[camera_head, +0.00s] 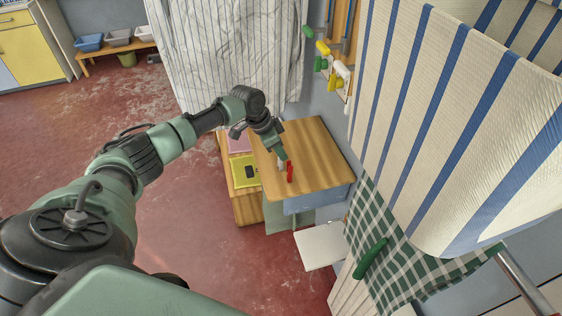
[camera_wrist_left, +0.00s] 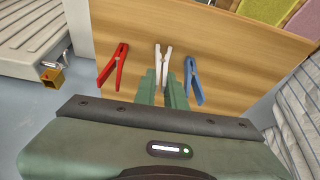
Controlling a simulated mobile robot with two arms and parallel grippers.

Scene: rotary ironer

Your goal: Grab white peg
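The white peg (camera_wrist_left: 162,60) lies on a wooden table top (camera_wrist_left: 215,35), between a red peg (camera_wrist_left: 113,66) on the left and a blue peg (camera_wrist_left: 193,80) on the right in the left wrist view. My left gripper (camera_wrist_left: 163,78) is open, its two green fingers pointing at the white peg. The peg's lower end shows at the gap between the fingertips; I cannot tell whether they touch. In the head view my left gripper (camera_head: 283,156) hangs over the table (camera_head: 320,165) beside the red peg (camera_head: 290,172). My right gripper is not in view.
A yellow board (camera_head: 244,170) and a pink one (camera_head: 238,144) lie left of the table top. A large striped cloth (camera_head: 450,120) hangs close on the right, with a green checked cloth (camera_head: 380,225) below. Open red floor (camera_head: 190,215) lies at left.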

